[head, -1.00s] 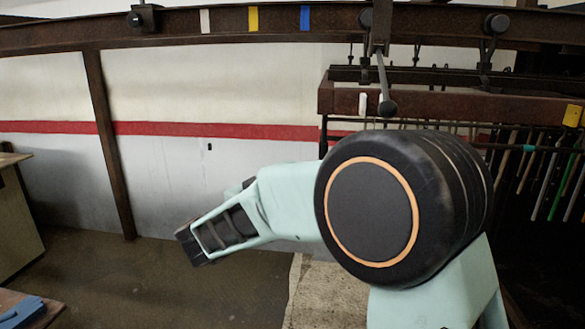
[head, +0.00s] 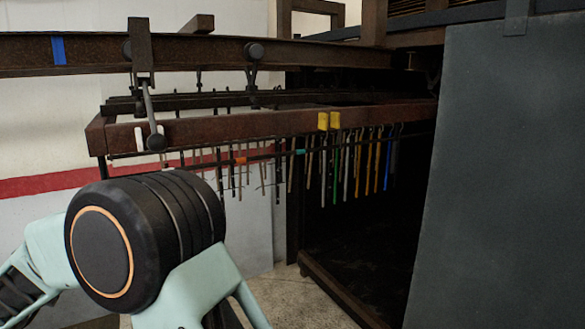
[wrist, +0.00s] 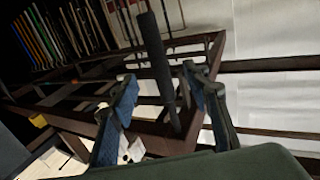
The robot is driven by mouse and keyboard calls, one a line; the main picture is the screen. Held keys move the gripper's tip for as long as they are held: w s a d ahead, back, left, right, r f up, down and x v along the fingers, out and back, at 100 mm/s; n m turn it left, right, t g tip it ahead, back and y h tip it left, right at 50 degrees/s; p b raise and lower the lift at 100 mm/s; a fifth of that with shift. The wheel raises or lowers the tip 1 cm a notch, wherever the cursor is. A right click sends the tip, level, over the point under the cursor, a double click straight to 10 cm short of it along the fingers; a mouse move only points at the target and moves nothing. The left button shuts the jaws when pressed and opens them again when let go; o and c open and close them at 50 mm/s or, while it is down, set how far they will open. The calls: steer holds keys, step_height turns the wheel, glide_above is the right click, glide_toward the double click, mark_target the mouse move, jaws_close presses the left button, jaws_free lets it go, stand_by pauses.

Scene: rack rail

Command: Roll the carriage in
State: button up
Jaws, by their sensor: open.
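The carriage is a rusty brown frame (head: 225,128) hung from the overhead rail (head: 85,50). Many thin rods hang from it, some coloured. A thin lever with a dark round knob (head: 155,141) hangs at its near left end. My gripper (wrist: 165,92) shows in the wrist view, its two blue-padded fingers apart. A dark bar (wrist: 153,55) passes through the gap between them in the picture; I cannot tell whether it touches either finger. The carriage frame (wrist: 215,55) lies behind the fingers. The head view shows part of my arm, but not my fingertips.
A dark opening (head: 360,235) stands at the carriage's right end. A large grey panel (head: 505,170) fills the right side. A yellow block (head: 328,121) sits on the frame, and a blue mark (head: 58,50) on the rail. Pale wall stands at left.

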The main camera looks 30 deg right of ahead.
steer(key=shift+p+x, duration=0.45)
steer(key=shift+x, duration=2.6)
jaws_close()
